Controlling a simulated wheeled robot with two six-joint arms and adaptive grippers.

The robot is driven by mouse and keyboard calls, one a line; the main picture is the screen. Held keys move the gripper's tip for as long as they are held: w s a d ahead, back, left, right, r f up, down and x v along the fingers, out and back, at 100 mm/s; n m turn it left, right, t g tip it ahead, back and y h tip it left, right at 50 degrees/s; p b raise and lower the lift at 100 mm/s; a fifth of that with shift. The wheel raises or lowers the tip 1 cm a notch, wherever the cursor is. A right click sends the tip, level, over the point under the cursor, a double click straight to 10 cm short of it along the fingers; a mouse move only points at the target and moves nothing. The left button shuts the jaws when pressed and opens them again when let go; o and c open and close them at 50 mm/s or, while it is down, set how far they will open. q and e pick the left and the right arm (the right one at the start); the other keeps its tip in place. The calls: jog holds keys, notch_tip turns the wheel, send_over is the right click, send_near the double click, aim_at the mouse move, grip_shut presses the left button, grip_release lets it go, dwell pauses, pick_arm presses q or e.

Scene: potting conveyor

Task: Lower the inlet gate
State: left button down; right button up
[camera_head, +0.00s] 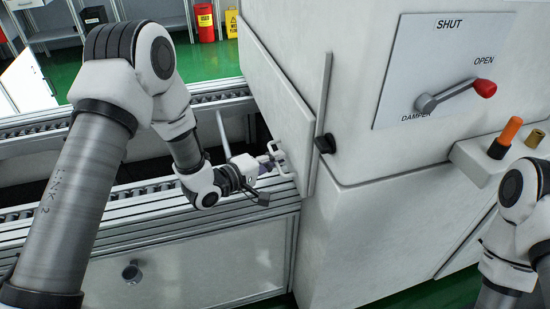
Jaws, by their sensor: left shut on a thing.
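The inlet gate appears to be the white upright panel (283,112) on the machine's left side, at the conveyor's end. A small pale bar handle (280,151) sits low on it. My left gripper (272,163) reaches in from the left over the conveyor and is shut on this handle. The fingers partly hide the handle. How far the gate's lower edge stands above the conveyor is hard to tell. My right arm shows at the right edge, but its gripper is out of view.
The conveyor (150,192) runs in from the left with metal rails. A grey upright strip (325,85) with a black knob (325,144) is beside the gate. A red-tipped damper lever (455,95) and an orange peg (506,137) are at right.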

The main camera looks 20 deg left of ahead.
pick_arm(q)
jog(key=c, duration=1.5)
grip_release()
jog(key=shift+s+d+f+g, duration=0.1)
jog(key=shift+s+f+g, duration=0.25)
jog(key=shift+f, duration=0.55)
jog(key=shift+c, duration=0.2)
jog(key=o, duration=0.3)
jog(key=shift+w+f, duration=0.1)
jog(key=shift+w, duration=0.1)
